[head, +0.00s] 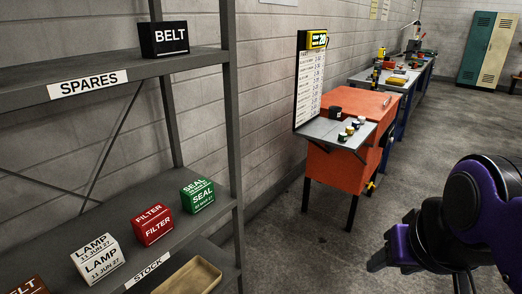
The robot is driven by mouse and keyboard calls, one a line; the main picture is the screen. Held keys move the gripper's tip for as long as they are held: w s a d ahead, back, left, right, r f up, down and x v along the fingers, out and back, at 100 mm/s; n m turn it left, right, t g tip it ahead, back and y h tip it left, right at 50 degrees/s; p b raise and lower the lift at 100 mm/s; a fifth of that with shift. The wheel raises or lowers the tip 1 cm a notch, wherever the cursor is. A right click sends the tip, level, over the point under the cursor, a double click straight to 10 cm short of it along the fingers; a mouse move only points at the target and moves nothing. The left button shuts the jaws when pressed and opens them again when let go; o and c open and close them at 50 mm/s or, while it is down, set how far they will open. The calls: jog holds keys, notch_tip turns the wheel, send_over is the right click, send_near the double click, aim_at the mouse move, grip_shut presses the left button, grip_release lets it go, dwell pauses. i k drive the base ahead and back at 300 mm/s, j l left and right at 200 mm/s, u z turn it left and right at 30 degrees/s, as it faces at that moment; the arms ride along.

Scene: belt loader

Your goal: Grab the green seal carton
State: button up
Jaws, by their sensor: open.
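The green seal carton (198,196) stands on the middle shelf (203,221) at the left. It is the rightmost in a row of cartons, marked SEAL with a date below, and it sits apart from the red filter carton (153,224). My gripper (380,262) is at the lower right, well to the right of the shelf and apart from the carton. It is open, and nothing shows in it. The arm hides part of the jaws.
A dark belt carton (164,39) stands above. A shelf post (232,120) rises right of the seal carton. An orange cabinet (340,176) stands beyond. Open floor (300,255) lies between.

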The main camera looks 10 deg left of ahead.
aim_at(199, 194)
jog(key=i+u, duration=0.2)
jog(key=u, duration=0.15)
jog(key=i+u, duration=0.25)
jog(key=u, duration=0.15)
jog(key=i+l+u, duration=0.1)
jog(key=u, duration=0.25)
jog(key=i, duration=0.1)
